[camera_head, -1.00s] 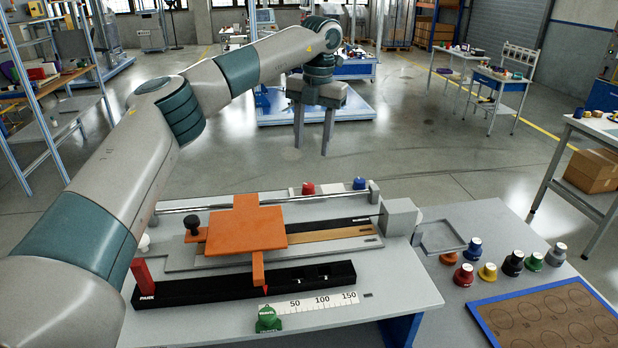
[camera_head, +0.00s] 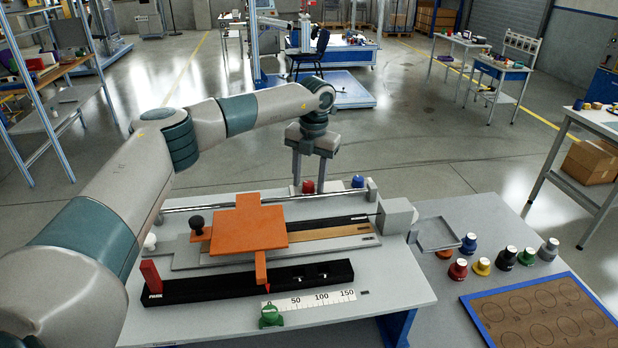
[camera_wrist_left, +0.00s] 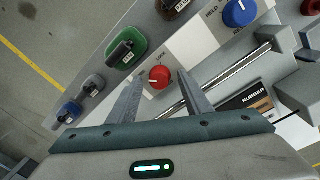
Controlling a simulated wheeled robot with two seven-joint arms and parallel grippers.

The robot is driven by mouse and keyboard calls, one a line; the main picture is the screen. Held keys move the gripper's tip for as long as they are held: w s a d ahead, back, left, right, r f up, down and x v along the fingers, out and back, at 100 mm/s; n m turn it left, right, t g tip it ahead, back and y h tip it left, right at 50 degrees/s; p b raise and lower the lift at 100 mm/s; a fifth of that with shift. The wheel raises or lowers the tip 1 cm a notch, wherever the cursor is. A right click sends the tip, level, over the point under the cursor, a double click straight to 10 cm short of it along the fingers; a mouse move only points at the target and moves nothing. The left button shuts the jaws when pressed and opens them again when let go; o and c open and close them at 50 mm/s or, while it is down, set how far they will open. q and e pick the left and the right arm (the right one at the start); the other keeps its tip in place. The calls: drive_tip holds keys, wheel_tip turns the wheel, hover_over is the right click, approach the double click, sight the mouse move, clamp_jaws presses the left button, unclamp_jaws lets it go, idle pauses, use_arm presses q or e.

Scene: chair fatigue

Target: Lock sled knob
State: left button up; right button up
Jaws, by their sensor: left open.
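A red knob (camera_head: 308,187) with a white pointer mark stands on a white labelled plate at the back of the sled rig; it also shows in the left wrist view (camera_wrist_left: 159,77). My left gripper (camera_head: 309,178) points down over it, open and empty. In the left wrist view the two fingertips (camera_wrist_left: 158,83) lie on either side of the red knob; I cannot tell how far above it they are. The orange sled (camera_head: 249,227) has a black knob (camera_head: 197,223) at its left end and sits on the rig below the rail. My right gripper is not in view.
A blue knob (camera_head: 357,182) stands right of the red one. A metal rail (camera_head: 270,203) runs in front of both. A green knob (camera_head: 271,315) is by the front scale. Several coloured knobs and a grey tray (camera_head: 437,234) are at the right.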

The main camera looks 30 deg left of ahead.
use_arm(q)
drive_tip(key=shift+c, duration=0.7)
drive_tip(key=c, duration=0.9)
